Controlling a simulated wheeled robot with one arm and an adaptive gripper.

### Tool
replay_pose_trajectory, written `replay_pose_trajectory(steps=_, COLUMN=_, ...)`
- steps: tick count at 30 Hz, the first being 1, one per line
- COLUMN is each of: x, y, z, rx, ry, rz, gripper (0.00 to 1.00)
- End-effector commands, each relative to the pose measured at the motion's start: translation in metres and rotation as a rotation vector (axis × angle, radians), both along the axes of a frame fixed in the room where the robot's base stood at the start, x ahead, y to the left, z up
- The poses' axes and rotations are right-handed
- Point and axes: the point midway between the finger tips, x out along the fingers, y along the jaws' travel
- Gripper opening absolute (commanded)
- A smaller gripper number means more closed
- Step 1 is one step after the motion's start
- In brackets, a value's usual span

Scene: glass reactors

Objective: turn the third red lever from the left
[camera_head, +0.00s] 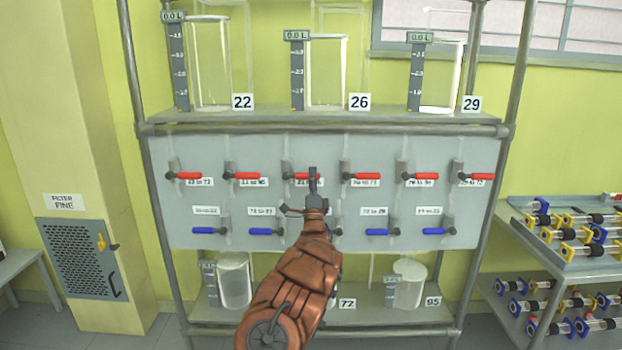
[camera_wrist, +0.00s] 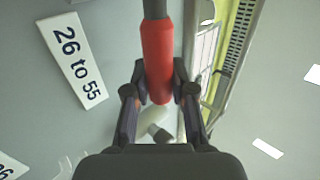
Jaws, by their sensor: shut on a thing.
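The third red lever from the left (camera_head: 299,175) is in the upper row of the panel and points right, roughly level. My gripper (camera_head: 313,180) is at its right end and covers part of its label. In the wrist view, the red handle (camera_wrist: 157,50) lies between the two fingers of my gripper (camera_wrist: 157,88), which are shut on it. A label reading "26 to 55" (camera_wrist: 74,60) is beside the handle there. My arm hides part of the panel below this lever.
Other red levers flank it, the second (camera_head: 244,176) and fourth (camera_head: 363,176) closest. Blue levers (camera_head: 265,231) form a lower row. Glass vessels (camera_head: 326,72) stand on the shelf above. A cart of parts (camera_head: 570,260) is at right.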

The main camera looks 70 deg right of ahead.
Motion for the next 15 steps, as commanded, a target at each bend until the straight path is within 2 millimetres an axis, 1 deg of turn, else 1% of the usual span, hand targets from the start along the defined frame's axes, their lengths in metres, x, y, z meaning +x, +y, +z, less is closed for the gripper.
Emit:
replay_pose_trajectory(steps=1, x=-0.0072, y=-0.0027, z=0.0001, rx=0.002, ry=-0.006, rz=-0.012, gripper=0.0)
replay_pose_trajectory(steps=2, x=-0.0073, y=-0.0028, z=0.0002, rx=0.002, ry=-0.006, rz=-0.012, gripper=0.0)
replay_pose_trajectory(steps=3, x=-0.0071, y=-0.0027, z=0.0001, rx=0.002, ry=-0.005, rz=-0.011, gripper=0.27)
replay_pose_trajectory(steps=9, x=-0.0023, y=-0.0008, z=0.0, rx=0.001, ry=-0.003, rz=-0.004, gripper=0.48)
replay_pose_trajectory(steps=10, x=-0.0017, y=-0.0006, z=0.0, rx=0.001, ry=-0.003, rz=-0.003, gripper=0.51)
replay_pose_trajectory(steps=15, x=-0.0004, y=-0.0003, z=-0.0002, rx=0.001, ry=-0.001, rz=-0.001, gripper=0.51)
